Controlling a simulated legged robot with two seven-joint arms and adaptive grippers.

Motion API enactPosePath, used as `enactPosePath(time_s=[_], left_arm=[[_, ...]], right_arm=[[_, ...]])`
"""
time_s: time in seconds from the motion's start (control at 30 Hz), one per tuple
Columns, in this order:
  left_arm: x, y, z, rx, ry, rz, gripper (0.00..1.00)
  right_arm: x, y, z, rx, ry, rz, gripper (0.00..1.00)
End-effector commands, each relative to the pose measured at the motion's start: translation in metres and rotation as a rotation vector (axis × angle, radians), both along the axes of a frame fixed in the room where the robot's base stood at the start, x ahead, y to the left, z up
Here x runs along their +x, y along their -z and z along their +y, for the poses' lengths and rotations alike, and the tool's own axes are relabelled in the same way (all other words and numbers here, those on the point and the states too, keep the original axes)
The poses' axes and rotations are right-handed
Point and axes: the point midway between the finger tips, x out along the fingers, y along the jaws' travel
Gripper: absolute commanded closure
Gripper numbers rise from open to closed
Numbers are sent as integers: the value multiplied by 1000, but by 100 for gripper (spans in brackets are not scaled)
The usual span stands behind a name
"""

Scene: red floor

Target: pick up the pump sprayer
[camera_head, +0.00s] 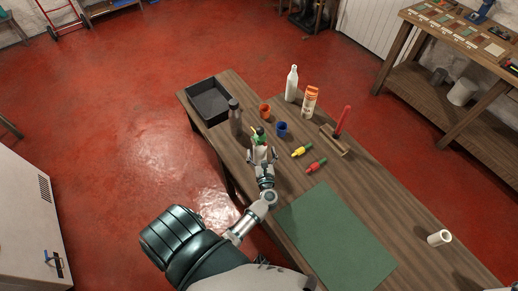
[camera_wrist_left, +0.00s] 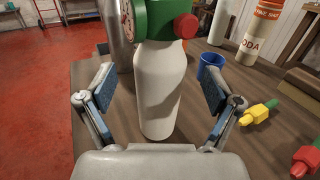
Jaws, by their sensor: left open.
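The pump sprayer (camera_wrist_left: 158,90) has a white body and a green head with a red knob. It stands upright on the wooden table, between the spread fingers of my left gripper (camera_wrist_left: 158,100) in the wrist view. Clear gaps show between each finger pad and the white body. In the head view the sprayer's green head (camera_head: 258,133) shows just beyond my left gripper (camera_head: 262,156), which hides much of its body. My left gripper is open and holds nothing. My right gripper is not in view.
A green mat (camera_head: 338,240) lies nearer.

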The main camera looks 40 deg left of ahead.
Motion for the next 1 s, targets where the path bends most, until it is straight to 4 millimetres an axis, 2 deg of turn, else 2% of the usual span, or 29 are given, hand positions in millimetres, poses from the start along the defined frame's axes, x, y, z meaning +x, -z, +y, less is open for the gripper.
enactPosePath(time_s=[0.1, 0.2, 0.5, 0.83, 1.0], left_arm=[[12, -1, 17, 3, 0, -1, 10], [21, 0, 24, 2, 1, -1, 10], [24, 1, 29, -1, 0, -1, 10], [24, 1, 29, -1, 0, -1, 92], [24, 1, 29, 1, 0, -2, 93]], right_arm=[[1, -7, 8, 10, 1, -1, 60], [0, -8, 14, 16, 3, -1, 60], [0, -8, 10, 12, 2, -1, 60], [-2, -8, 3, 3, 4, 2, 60], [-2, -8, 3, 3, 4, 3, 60]])
